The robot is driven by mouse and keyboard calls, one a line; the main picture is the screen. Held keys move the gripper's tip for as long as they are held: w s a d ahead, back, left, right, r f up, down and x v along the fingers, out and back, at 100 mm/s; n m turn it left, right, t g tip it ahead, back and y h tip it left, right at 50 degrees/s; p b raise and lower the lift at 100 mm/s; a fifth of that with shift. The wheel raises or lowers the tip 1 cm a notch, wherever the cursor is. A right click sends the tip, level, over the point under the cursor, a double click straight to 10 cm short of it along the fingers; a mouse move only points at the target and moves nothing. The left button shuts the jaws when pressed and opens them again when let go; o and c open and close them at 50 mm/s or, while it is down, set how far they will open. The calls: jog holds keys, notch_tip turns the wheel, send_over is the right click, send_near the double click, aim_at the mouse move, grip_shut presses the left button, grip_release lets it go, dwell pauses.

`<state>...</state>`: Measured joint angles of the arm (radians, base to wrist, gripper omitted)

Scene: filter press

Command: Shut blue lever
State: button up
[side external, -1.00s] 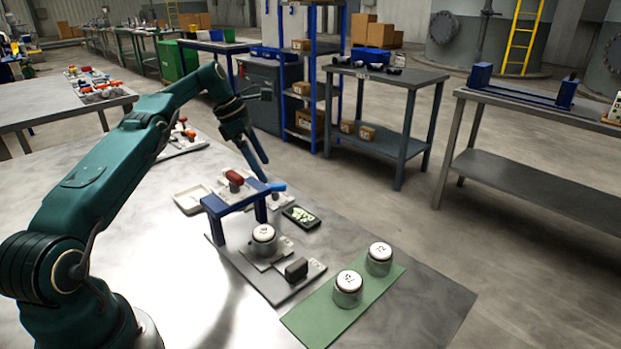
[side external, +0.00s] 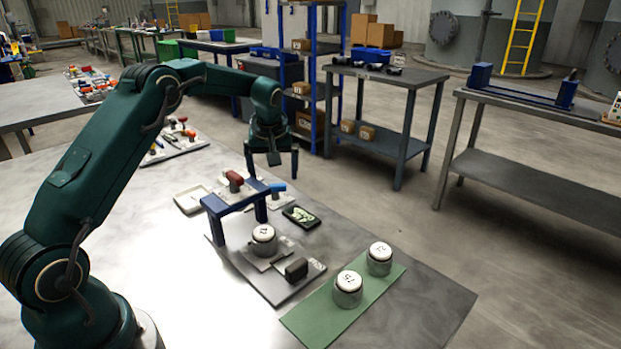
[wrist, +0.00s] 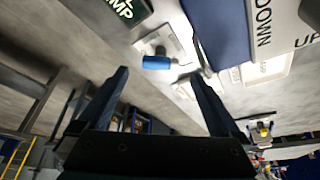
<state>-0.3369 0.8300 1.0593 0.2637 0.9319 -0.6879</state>
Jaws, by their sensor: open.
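The blue lever (side external: 276,186) sits on a pale plate on the table, just behind the blue press frame (side external: 233,202). In the wrist view the lever (wrist: 156,62) lies ahead of the fingertips, between them. My gripper (side external: 272,164) is open and empty, pointing down above and slightly behind the lever, apart from it. It also shows in the wrist view (wrist: 157,72) with its fingers spread wide. A red lever (side external: 234,178) stands to the left of the blue one. Whether the blue lever is open or shut I cannot tell.
A white tray (side external: 192,199) is at left. White-topped canisters (side external: 348,288) stand on a green mat (side external: 318,318) in front.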

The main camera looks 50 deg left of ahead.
aim_at(274, 185)
jog(key=shift+x, duration=1.9)
jog(key=c, duration=1.4)
jog(key=shift+s+m+t+h, duration=0.1)
jog(key=shift+m+t+h, duration=0.3)
jog(key=shift+m, duration=1.1)
jog(key=o, duration=1.4)
jog(key=shift+v, duration=2.6)
